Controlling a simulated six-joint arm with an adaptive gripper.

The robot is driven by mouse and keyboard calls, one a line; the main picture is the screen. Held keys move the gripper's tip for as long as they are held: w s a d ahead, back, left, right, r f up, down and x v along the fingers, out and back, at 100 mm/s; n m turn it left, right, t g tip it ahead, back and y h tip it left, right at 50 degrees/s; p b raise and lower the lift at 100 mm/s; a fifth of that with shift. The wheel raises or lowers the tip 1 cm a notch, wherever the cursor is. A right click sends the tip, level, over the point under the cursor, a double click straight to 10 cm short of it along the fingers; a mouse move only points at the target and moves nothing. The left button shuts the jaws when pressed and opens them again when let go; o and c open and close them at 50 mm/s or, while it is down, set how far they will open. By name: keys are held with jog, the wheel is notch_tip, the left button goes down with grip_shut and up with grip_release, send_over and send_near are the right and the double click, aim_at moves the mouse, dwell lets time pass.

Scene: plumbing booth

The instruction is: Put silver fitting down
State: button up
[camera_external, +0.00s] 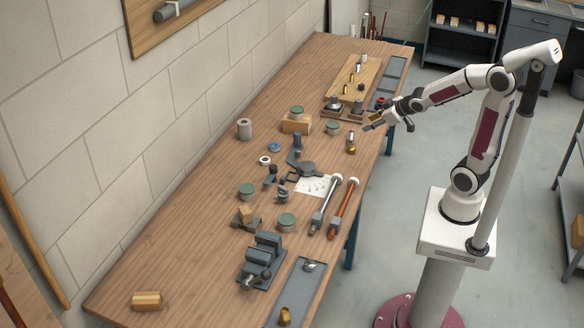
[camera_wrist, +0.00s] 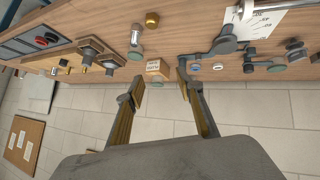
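My gripper (camera_external: 370,122) is held above the right edge of the bench, near the far end. In the wrist view the two fingers of my gripper (camera_wrist: 160,84) are spread apart with nothing between them. A small silver fitting (camera_external: 310,265) lies in the grey tray at the near end of the bench. A silver and brass piece (camera_external: 351,141) stands on the wood just below and left of my gripper. A silver cylinder (camera_wrist: 136,38) shows in the wrist view, with a brass piece (camera_wrist: 152,19) beside it. I cannot tell which silver piece the task names.
A wooden board (camera_external: 345,95) with several small fittings lies at the far end. A brass fitting (camera_external: 285,315) sits in the near tray.

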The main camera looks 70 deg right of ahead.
jog(key=w+d+f+t, duration=0.1)
jog(key=w+d+f, duration=0.3)
jog(key=d+f, duration=0.25)
jog(key=t+y, duration=0.2)
jog(key=t, duration=0.2)
send_near(353, 134)
jog(key=shift+w+d+f+m, duration=0.1)
jog(key=shift+w+f, duration=0.1)
jog(key=shift+w, duration=0.35)
jog(key=shift+w+d+f+m, duration=0.1)
jog(key=shift+w+f, duration=0.1)
jog(key=shift+w, duration=0.35)
jog(key=shift+w+d+f+m, duration=0.1)
jog(key=shift+w+f, duration=0.1)
jog(key=shift+w, duration=0.35)
jog(key=shift+w, duration=0.15)
jog(key=shift+x, duration=1.2)
jog(key=shift+f, duration=0.15)
